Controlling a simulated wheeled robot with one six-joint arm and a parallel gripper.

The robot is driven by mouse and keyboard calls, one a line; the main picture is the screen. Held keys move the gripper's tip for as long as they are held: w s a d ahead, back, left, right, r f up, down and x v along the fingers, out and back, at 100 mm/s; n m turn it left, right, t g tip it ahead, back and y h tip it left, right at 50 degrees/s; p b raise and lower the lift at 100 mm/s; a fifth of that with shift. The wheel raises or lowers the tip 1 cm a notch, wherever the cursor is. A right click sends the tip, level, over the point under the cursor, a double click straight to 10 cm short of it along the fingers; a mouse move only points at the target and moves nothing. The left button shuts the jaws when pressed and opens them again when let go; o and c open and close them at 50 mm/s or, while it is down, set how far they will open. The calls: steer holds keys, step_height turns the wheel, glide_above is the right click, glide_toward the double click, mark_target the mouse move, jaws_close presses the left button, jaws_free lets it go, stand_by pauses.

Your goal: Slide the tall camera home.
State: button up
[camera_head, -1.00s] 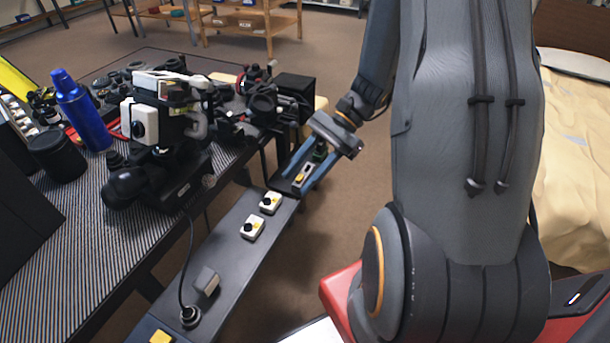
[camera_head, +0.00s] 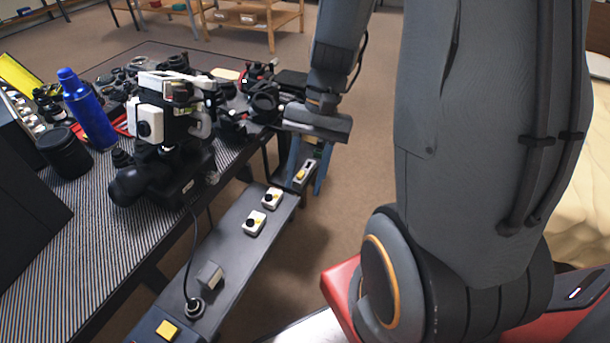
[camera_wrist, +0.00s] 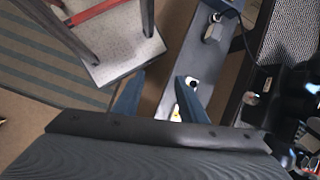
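My gripper (camera_head: 305,182) points down at the far end of a narrow dark bench (camera_head: 232,235). Its two blue fingers are apart, with a small pale unit bearing a yellow part (camera_head: 301,174) showing between them. In the wrist view, my gripper (camera_wrist: 160,92) is open, and a pale and yellow piece (camera_wrist: 176,113) shows by the right finger, partly hidden. I cannot tell whether either finger touches it. Two white units with black round fronts, one farther (camera_head: 272,197) and one nearer (camera_head: 254,223), stand on the bench. I cannot tell which unit is the tall camera.
A striped table (camera_head: 75,260) on the left carries a large black and white camera rig (camera_head: 175,130), a blue bottle (camera_head: 88,108) and a black cylinder (camera_head: 63,152). A grey block (camera_head: 210,275), a cable and a yellow square (camera_head: 167,330) are on the near bench end. Floor lies right of the bench.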

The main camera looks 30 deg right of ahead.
steer(key=shift+a+f, duration=0.15)
steer(key=c, duration=0.6)
steer(key=shift+a+f+m+y, duration=0.15)
steer(key=shift+a+m+y, duration=0.1)
steer(key=shift+m+y, duration=0.45)
jaws_close()
steer(key=w+d+m+t+y+p, duration=0.1)
steer(key=w+d+m+t+y, duration=0.1)
steer(key=w+m+t+y, duration=0.75)
steer(key=w+d+f+m+t+h, duration=0.35)
steer(key=w+d+m+t, duration=0.55)
steer(key=d, duration=0.4)
steer(key=w+a+m+g+p, duration=0.1)
steer(key=w+a+p, duration=0.2)
steer(key=w+a, duration=0.5)
steer(key=w, duration=0.2)
steer(key=shift+w+a+r+h, duration=0.3)
steer(key=shift+w+r, duration=0.05)
steer(key=shift+w, duration=0.05)
